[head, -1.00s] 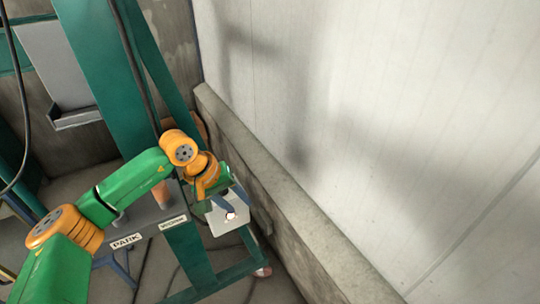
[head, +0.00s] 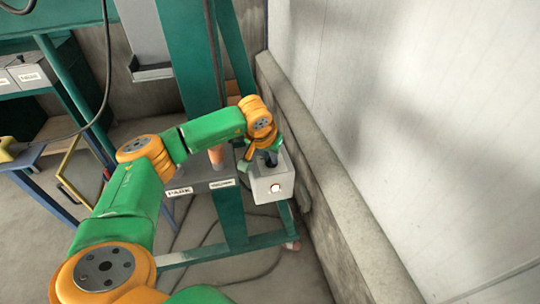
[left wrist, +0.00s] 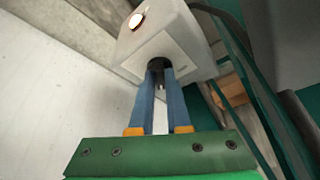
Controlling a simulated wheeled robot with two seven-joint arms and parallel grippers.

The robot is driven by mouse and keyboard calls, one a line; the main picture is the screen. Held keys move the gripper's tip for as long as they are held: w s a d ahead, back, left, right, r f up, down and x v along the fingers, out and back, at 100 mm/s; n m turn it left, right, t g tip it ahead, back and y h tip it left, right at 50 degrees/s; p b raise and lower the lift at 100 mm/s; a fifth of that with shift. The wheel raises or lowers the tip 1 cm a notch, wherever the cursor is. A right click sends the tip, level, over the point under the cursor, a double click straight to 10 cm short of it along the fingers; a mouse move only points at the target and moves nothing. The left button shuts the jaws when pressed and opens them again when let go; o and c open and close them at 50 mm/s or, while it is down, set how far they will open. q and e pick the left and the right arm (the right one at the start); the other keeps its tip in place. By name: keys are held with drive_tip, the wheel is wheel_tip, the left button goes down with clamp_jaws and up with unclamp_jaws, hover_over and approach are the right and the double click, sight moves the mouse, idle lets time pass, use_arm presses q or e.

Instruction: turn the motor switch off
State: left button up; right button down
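The motor switch box is a pale grey box (head: 272,184) on the green frame, with a round lit white button on its front. In the left wrist view the box (left wrist: 190,38) fills the top middle, and its orange-rimmed lamp (left wrist: 136,20) glows. A dark round switch knob (left wrist: 155,64) sits on the face towards my left gripper. My left gripper (left wrist: 160,76) has its two blue fingertips at this knob, one on each side, with a narrow gap between them; they look shut on it. The tips hide much of the knob. My right gripper is out of view.
A concrete ledge (head: 325,170) and a pale wall (head: 440,130) stand close on the right. A grey shelf labelled PARK (head: 180,191) is left of the box. Green posts (head: 190,60) rise behind. Cables lie on the floor.

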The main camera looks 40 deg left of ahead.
use_arm(q)
clamp_jaws()
drive_tip(key=n+y, duration=0.1)
drive_tip(key=n, duration=0.2)
drive_tip(key=shift+w+d, duration=0.15)
drive_tip(key=n, duration=0.2)
drive_tip(key=n+g+y, duration=0.1)
drive_tip(key=n, duration=0.1)
drive_tip(key=shift+w+d+g, duration=0.15)
drive_tip(key=shift+g, duration=0.15)
drive_tip(key=n+g+y, duration=0.1)
drive_tip(key=n, duration=0.3)
drive_tip(key=shift+w+d+b, duration=0.1)
drive_tip(key=shift+w+b, duration=0.05)
drive_tip(key=shift+b, duration=0.2)
drive_tip(key=shift+w+n+g, duration=0.15)
drive_tip(key=shift+n+g, duration=0.45)
drive_tip(key=shift+n, duration=0.9)
drive_tip(key=o, duration=0.7)
unclamp_jaws()
